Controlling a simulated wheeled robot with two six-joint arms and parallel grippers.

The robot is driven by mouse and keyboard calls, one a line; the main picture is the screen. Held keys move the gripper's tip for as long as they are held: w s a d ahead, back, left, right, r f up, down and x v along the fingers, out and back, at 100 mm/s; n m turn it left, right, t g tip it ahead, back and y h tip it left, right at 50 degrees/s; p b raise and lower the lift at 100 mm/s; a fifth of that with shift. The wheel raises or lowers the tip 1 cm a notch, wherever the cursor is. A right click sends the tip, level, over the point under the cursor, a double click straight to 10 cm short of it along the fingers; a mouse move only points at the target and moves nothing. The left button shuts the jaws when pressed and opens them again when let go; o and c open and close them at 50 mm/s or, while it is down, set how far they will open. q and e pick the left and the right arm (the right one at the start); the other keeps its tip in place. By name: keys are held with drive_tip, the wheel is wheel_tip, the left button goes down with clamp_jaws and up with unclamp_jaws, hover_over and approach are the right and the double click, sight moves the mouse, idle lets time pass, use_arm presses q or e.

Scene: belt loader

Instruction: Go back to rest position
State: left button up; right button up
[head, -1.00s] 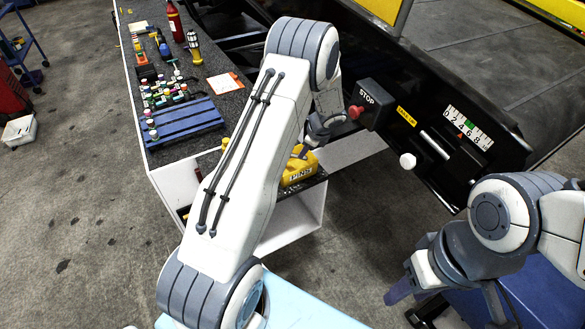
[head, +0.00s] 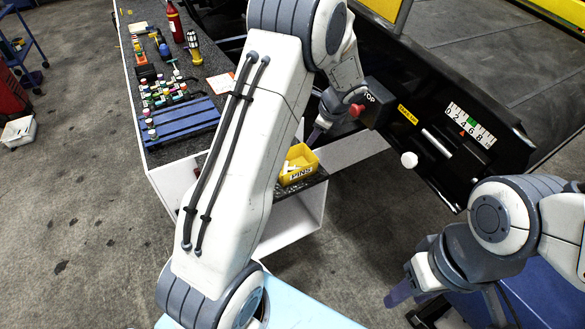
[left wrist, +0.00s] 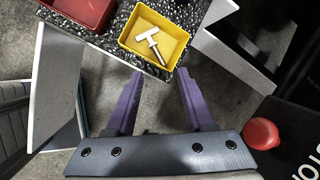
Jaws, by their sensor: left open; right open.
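My left gripper (head: 316,136) is open and empty in the head view, its fingertips just above and right of the yellow PINS bin (head: 298,177). In the left wrist view its two purple fingers (left wrist: 160,76) are spread apart, with nothing between them and the bin beyond their tips. The yellow bin (left wrist: 130,42) holds a pale T-shaped pin (left wrist: 152,44) there. My right gripper (head: 402,292) hangs at the lower right of the head view, away from the bench; only part of it shows.
A STOP box with a red button (head: 356,111) is close to my left gripper, and the button also shows in the left wrist view (left wrist: 261,133). A white knob (head: 409,160) and scale (head: 470,127) are on the black loader side. A blue rack (head: 185,122) lies on the bench.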

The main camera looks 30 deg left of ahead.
use_arm(q)
drive_tip(key=shift+s+d+r, duration=0.1)
drive_tip(key=shift+r, duration=0.15)
drive_tip(key=s+d+r+n+h, duration=0.1)
drive_tip(key=s+d+r+n, duration=0.15)
drive_tip(key=s+d, duration=0.45)
drive_tip(key=s+d+r+n+h, duration=0.2)
drive_tip(key=s+d+r, duration=0.2)
drive_tip(key=s+d, duration=0.3)
drive_tip(key=s+d+n+g+h, duration=0.1)
drive_tip(key=s+d, duration=0.3)
drive_tip(key=s, duration=0.6)
drive_tip(key=s+d+r+n+g+h, duration=0.1)
drive_tip(key=s+d+n, duration=0.3)
drive_tip(key=s, duration=0.7)
drive_tip(key=shift+s+d+r+g+h, duration=0.15)
drive_tip(key=shift+s+d+g+h, duration=0.15)
drive_tip(key=shift+d+h, duration=0.15)
